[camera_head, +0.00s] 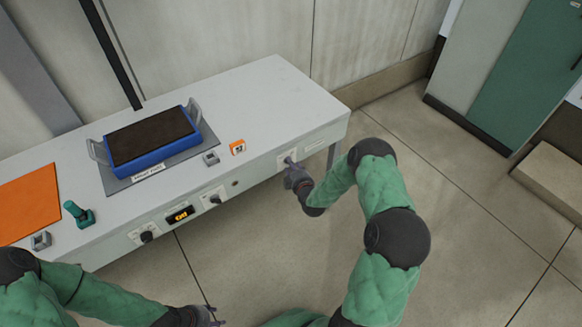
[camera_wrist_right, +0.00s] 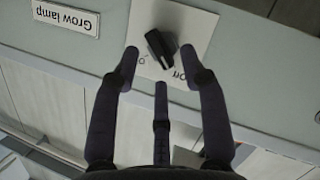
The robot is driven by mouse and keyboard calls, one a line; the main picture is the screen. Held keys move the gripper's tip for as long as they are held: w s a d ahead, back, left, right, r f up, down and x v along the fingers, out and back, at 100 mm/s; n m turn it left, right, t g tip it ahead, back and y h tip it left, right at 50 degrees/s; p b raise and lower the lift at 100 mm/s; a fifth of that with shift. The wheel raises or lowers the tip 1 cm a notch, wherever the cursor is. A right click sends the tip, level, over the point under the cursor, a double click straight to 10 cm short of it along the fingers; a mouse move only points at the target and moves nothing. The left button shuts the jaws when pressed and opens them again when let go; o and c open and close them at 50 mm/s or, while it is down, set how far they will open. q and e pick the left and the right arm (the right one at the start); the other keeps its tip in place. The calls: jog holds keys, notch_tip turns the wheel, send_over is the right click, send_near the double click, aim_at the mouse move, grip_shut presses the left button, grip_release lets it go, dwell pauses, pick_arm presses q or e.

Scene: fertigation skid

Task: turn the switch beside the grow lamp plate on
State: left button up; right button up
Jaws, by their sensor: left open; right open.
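In the right wrist view, seen upside down, the switch (camera_wrist_right: 160,46) is a black knob, tilted, on a pale square plate (camera_wrist_right: 200,24). A label partly shows beside it, partly covered by a finger. The white grow lamp plate (camera_wrist_right: 66,18) is to its left. My right gripper (camera_wrist_right: 160,62) is open, its fingertips just short of the knob and on either side of it; I cannot tell whether they touch. My left gripper (camera_head: 210,316) is open and empty at the bottom edge.
The bench top (camera_head: 275,90) holds a blue tray (camera_head: 148,161) of dark soil, an orange mat (camera_head: 30,204), a green-handled item (camera_head: 78,213) and small blocks. Other knobs (camera_head: 146,236) and a lit display (camera_head: 180,214) are on the front.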

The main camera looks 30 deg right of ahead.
jog(key=shift+x, duration=0.85)
grip_shut()
jog(key=m+y, duration=0.2)
jog(key=m, duration=0.2)
jog(key=d+m+y, duration=0.1)
jog(key=m+y, duration=0.2)
jog(key=m, duration=0.1)
jog(key=d+m+y, duration=0.1)
jog(key=m+y, duration=0.2)
jog(key=m, duration=0.1)
jog(key=shift+d+f+g, duration=0.1)
jog(key=shift+f+g, duration=0.2)
dwell(0.7)
